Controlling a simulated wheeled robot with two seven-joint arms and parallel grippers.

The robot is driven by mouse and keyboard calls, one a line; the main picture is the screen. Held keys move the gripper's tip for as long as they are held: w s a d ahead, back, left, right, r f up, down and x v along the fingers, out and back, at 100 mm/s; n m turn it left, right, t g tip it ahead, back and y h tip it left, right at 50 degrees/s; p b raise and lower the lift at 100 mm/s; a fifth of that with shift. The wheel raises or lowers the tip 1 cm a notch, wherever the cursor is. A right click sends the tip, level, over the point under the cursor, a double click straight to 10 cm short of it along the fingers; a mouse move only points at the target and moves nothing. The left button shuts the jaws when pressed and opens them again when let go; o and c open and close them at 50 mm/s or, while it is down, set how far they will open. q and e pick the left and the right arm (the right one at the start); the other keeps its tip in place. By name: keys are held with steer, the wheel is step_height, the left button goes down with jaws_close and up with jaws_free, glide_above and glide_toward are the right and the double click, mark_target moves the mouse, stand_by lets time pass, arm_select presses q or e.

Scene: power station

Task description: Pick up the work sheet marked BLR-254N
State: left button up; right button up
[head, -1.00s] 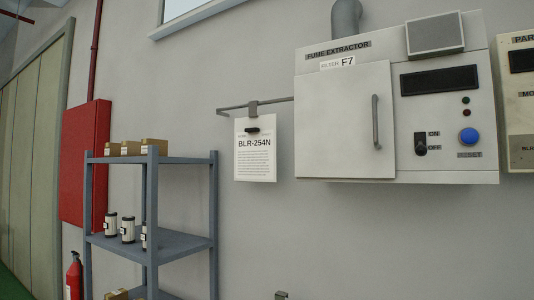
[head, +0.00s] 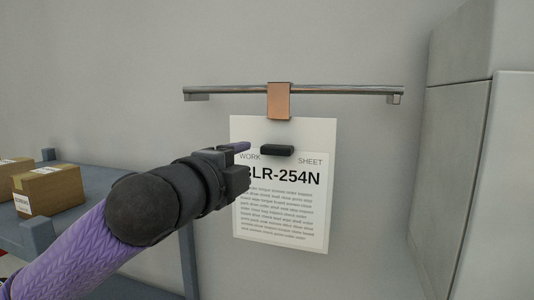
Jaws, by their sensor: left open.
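The work sheet (head: 283,228) marked BLR-254N is white and hangs flat near the wall from a copper-coloured clip (head: 279,101) on a metal rail. A small black grip block (head: 277,150) sticks out from its upper part. My left gripper (head: 246,158) comes in from the lower left and is open and empty. It is in front of the sheet's left part, just left of the black block, and covers the first letter of the marking. One purple finger shows; the other is hard to make out. My right gripper is not in view.
The metal rail (head: 345,89) runs along the wall above the sheet. A grey cabinet (head: 455,160) stands out from the wall at the right. A blue-grey shelf (head: 85,185) with cardboard boxes (head: 50,189) is at the lower left, behind my arm.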

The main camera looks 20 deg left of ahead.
mark_target(272, 152)
arm_select(q)
steer(key=w+d+p, duration=0.1)
steer(key=w+d+r+p, duration=0.1)
steer(key=w, duration=0.1)
steer(key=shift+d, duration=0.25)
steer(key=w+p, duration=0.3)
steer(key=w, duration=0.2)
steer(key=shift+w+a, duration=0.1)
steer(key=shift+w+f, duration=0.1)
steer(key=shift+w, duration=0.1)
steer(key=shift+s+d, duration=0.1)
steer(key=shift+d, duration=0.2)
steer(key=shift+a+f, duration=0.1)
steer(key=shift+a, duration=0.1)
steer(key=c, duration=0.7)
jaws_close()
steer(key=shift+d, duration=0.1)
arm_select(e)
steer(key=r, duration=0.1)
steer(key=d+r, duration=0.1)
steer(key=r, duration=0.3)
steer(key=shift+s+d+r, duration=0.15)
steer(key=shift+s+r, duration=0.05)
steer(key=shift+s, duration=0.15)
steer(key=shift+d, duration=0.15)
